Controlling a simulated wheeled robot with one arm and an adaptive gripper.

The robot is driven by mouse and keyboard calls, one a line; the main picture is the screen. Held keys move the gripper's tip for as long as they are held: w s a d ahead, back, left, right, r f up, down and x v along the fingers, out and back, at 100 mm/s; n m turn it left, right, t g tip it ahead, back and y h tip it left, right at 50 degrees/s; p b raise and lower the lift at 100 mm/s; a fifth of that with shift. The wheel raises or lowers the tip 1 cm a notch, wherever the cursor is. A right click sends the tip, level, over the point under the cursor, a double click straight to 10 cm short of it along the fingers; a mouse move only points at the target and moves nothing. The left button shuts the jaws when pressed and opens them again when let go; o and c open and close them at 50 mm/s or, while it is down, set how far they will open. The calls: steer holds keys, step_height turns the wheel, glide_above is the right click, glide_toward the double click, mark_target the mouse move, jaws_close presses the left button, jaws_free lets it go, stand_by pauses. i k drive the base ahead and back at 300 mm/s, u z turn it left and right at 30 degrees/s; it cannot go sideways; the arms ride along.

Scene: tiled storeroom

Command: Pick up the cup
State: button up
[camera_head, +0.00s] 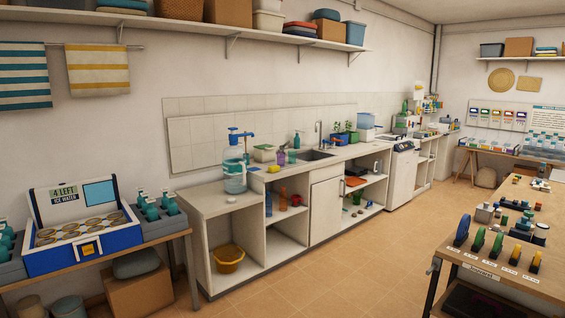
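I cannot make out a cup for certain. A small red thing (296,200), perhaps a cup, stands in the open part of the counter, beside an orange bottle (283,198). A small pale thing (231,200) lies on the low left counter section, below a clear water jug (235,177) with a blue pump. Small purple and green things (281,158) stand on the counter left of the sink; they are too small to name. My gripper is not in view.
A long counter (330,160) with a sink (315,155) runs along the wall. A table with a blue cooler box (85,262) stands at left. A workbench (520,278) with coloured discs stands at right. The tiled floor (350,270) between them is clear.

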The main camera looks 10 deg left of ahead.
mark_target(292, 154)
steer(key=u, duration=0.3)
steer(key=i, duration=4.4)
steer(key=z, duration=0.2)
